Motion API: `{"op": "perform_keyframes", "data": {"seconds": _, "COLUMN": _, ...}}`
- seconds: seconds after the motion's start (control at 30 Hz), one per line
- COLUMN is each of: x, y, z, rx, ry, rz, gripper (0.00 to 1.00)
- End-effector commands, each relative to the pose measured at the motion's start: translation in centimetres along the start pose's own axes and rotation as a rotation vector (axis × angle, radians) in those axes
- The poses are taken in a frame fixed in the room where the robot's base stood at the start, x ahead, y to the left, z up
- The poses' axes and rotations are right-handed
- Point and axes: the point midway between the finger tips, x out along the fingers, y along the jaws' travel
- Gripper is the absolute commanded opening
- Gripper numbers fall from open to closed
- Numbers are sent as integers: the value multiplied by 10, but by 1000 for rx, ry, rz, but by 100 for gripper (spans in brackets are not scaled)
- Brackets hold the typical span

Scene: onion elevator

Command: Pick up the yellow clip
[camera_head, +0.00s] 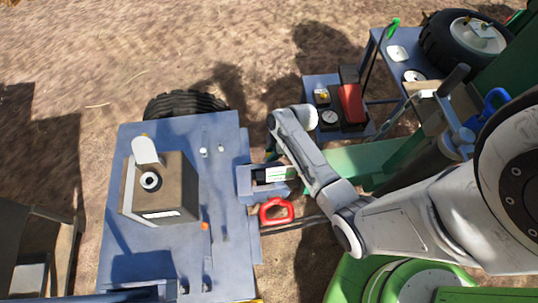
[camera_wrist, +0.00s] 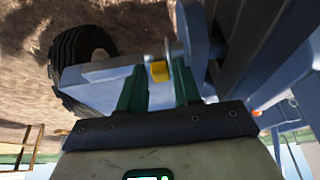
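The yellow clip (camera_wrist: 159,71) is a small rounded piece at a grey rod in the wrist view. It sits just below the rod, left of a rounded blue plate. My gripper (camera_wrist: 158,69) has its two dark green fingers apart, one on each side of the clip. I cannot tell whether either finger touches it. In the head view my arm reaches to the right edge of the blue machine (camera_head: 228,250); the fingertips and the clip cannot be made out there.
In the wrist view, the blue plate (camera_wrist: 196,40) and blue frame bars stand close on the right, and a black tyre (camera_wrist: 82,55) is at left.

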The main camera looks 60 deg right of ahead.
Motion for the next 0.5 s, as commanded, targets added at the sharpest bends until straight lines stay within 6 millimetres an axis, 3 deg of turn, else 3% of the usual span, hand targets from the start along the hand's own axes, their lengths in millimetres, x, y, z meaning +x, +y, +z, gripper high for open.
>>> {"op": "perform_keyframes", "data": {"seconds": 0.3, "x": 0, "y": 0, "z": 0, "rx": 0, "ry": 0, "rz": -1, "gripper": 2}}
{"op": "perform_keyframes", "data": {"seconds": 0.5, "x": 0, "y": 0, "z": 0, "rx": 0, "ry": 0, "rz": -1, "gripper": 0}}
